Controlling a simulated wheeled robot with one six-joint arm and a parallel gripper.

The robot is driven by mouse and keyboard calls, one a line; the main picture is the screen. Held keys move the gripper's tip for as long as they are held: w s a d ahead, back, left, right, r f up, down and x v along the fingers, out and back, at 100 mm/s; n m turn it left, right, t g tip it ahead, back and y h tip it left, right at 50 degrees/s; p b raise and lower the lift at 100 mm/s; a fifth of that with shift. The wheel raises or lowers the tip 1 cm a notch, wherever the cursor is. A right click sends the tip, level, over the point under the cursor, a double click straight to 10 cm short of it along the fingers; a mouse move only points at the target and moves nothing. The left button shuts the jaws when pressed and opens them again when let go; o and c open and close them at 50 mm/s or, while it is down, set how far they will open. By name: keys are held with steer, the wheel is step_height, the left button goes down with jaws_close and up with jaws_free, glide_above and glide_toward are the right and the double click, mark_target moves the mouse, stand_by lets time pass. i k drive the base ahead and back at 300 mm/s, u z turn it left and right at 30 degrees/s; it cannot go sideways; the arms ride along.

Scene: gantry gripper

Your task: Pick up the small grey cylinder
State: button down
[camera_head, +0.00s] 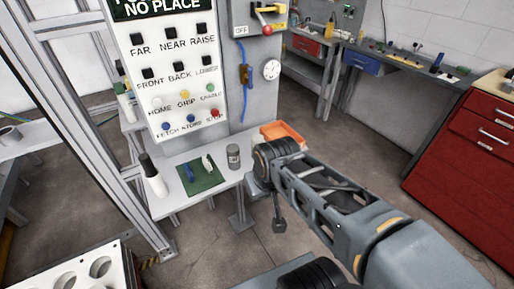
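A small grey cylinder (233,157) stands upright on the small white table (221,187), right of the green mat. It has a pale label or marking on its side. My arm comes in from the lower right, and its end hangs down just past the table's right side. My gripper (279,224) appears there as a small dark shape, to the right of the cylinder and lower in the picture, apart from it. Its fingers are too small to tell whether they are open or shut.
The green mat (211,183) holds a blue item (188,172) and a white item (207,163). A white bottle with a black top (154,177) stands at the table's left. An orange tray (283,132) lies behind my arm. A button panel (170,75) rises behind the table.

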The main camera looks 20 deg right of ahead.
mark_target(232, 150)
steer(key=u, duration=3.75)
steer(key=k, duration=0.85)
steer(key=z, duration=1.05)
